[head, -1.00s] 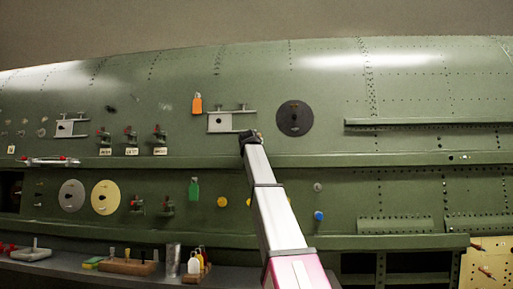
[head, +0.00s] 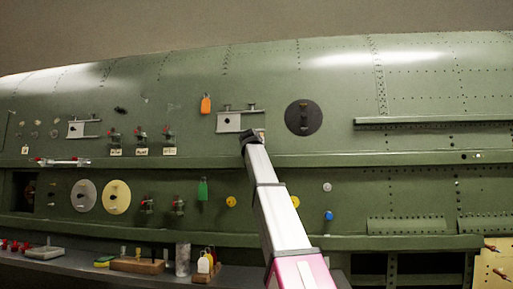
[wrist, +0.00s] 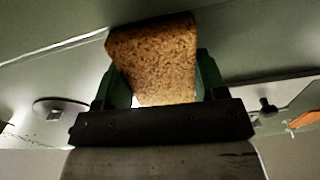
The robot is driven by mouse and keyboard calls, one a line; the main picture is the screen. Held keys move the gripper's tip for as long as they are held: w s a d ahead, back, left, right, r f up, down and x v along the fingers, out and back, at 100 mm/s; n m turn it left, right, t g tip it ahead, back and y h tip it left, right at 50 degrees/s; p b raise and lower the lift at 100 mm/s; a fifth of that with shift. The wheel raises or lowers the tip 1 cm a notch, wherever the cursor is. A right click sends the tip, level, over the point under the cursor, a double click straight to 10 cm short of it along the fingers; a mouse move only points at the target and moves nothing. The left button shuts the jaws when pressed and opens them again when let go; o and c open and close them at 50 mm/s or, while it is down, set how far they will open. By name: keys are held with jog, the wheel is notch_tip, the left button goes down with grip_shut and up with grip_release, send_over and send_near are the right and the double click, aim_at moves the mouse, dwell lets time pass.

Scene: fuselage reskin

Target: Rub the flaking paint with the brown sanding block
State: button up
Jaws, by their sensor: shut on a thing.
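My gripper (head: 251,136) is at the end of my raised arm, in front of the green fuselage side, just below the pale bracket plate and left of the dark disc. In the wrist view its two green fingers are shut on the brown sanding block (wrist: 155,58), a speckled cork-like piece that sticks out past them. The block's far end lies over the green skin; I cannot tell whether it touches. Faint pale marks (head: 172,106) show on the upper skin to the left in the head view; I cannot tell whether they are the flaking paint.
The bracket plate (head: 229,122), dark disc (head: 304,118) and orange tag (head: 206,104) are near my gripper. A long ledge (head: 330,161) runs below it. Several red-handled valves are to the left. Upper skin is mostly clear.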

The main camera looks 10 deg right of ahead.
jog(key=shift+v, duration=2.25)
jog(key=v, duration=0.3)
